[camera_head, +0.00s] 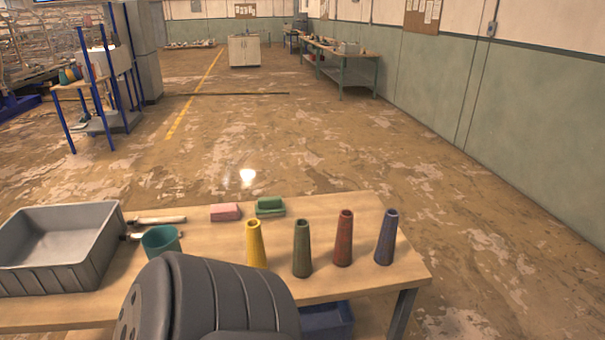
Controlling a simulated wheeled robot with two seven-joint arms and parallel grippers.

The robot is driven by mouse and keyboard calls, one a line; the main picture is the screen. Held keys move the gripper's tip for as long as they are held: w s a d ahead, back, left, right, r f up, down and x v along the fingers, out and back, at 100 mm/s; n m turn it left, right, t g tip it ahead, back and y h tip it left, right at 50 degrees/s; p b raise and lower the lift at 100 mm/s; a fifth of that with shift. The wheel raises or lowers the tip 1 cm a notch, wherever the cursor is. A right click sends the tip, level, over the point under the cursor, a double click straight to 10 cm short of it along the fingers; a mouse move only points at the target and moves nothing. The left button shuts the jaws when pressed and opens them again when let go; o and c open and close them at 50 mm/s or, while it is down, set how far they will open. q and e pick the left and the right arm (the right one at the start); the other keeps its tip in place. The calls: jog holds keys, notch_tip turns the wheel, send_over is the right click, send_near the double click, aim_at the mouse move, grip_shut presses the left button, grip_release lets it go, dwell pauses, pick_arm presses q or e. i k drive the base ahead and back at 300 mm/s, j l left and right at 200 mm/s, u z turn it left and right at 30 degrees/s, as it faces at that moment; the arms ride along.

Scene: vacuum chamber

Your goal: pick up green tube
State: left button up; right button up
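The green tube (302,250) is a dark green, tapered, hollow tube. It stands upright on the wooden table (330,208), narrow end up, near the right side. The yellow tube (255,245) stands to its left, and the red tube (343,240) stands to its right. The blue tube (386,238) is farthest right, close to the table's right edge. The tubes stand apart from one another in a row. Neither of my grippers is in view.
A grey bin (95,262) sits at the table's left. Beside it are a teal cup (160,240) and a hammer (158,221). A pink block (225,212) and a green block (270,207) lie behind the tubes. The table's front middle is hidden.

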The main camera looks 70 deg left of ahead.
aim_at(301, 262)
jog(key=u, duration=1.8)
